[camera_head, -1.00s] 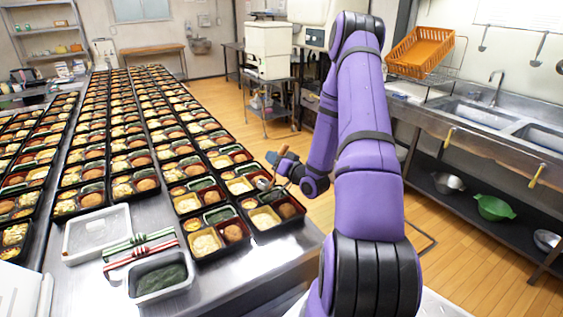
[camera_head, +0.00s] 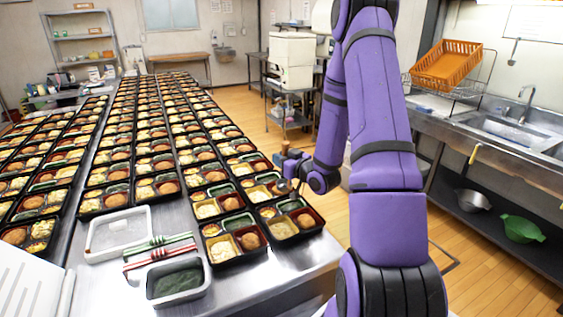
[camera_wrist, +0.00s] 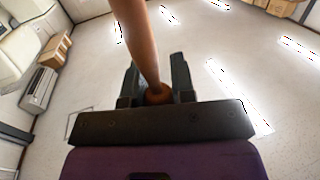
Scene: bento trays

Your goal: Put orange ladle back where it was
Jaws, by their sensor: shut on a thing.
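My gripper (camera_head: 290,160) is at the end of my raised purple arm, above the right edge of the bento table. It is small in the head view. In the wrist view, my gripper (camera_wrist: 155,90) is shut on a brownish-orange handle, the orange ladle (camera_wrist: 138,40), which passes between the dark fingers and runs up out of the picture. The ladle's bowl is not in the wrist view and is too small to make out clearly in the head view.
Rows of filled bento trays (camera_head: 230,229) cover the steel table. A pale shallow tray (camera_head: 118,232), red and green striped utensils (camera_head: 158,250) and a steel pan with dark green contents (camera_head: 178,281) sit at its near end. An orange basket (camera_head: 447,65) stands by the sink at right.

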